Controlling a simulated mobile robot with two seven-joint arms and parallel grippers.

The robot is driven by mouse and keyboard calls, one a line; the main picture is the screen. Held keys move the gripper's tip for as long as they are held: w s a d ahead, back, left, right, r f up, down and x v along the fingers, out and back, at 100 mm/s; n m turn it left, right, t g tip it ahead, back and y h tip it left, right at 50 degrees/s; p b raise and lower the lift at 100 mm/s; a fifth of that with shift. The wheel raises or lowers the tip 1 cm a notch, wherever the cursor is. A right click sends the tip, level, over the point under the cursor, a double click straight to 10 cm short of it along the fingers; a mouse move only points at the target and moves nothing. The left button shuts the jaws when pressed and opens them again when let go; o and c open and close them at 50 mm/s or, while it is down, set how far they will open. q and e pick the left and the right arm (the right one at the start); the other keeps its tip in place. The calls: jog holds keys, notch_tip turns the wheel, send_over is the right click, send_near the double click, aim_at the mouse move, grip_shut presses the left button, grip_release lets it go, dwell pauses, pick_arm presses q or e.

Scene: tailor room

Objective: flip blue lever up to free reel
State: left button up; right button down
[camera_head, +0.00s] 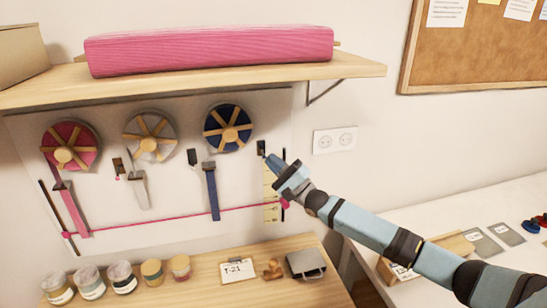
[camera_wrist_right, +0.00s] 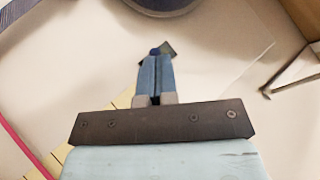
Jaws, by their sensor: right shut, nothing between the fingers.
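The blue reel (camera_head: 228,128) with wooden spokes hangs on the wall board, and a blue ribbon (camera_head: 211,190) hangs below it. To its right is a small dark plate (camera_head: 261,147), the mount of the blue lever. My right gripper (camera_head: 270,159) is shut and empty, with its tips at this plate. In the right wrist view, the dark plate (camera_wrist_right: 170,47) and a small dark blue knob (camera_wrist_right: 155,51) show just past the shut fingers (camera_wrist_right: 154,62). The fingers hide most of the lever, so I cannot tell its angle or whether they touch it. My left gripper is out of view.
A pink reel (camera_head: 70,145) and a white reel (camera_head: 149,136) hang to the left. A wooden shelf (camera_head: 200,78) with a pink fabric roll (camera_head: 210,50) is above. Jars and a T-21 card (camera_head: 238,270) stand on the wooden table below.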

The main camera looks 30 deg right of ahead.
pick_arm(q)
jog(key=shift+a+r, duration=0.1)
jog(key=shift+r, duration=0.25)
pick_arm(e)
jog(key=shift+s+r, duration=0.1)
jog(key=shift+r, duration=0.2)
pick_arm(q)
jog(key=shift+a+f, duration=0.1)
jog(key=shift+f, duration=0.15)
pick_arm(e)
jog(key=shift+r, duration=0.15)
jog(key=shift+s+a+r, duration=0.1)
jog(key=shift+r, duration=0.3)
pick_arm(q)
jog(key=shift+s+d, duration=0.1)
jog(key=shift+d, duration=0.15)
pick_arm(e)
jog(key=shift+s+f, duration=0.1)
jog(key=shift+s, duration=0.05)
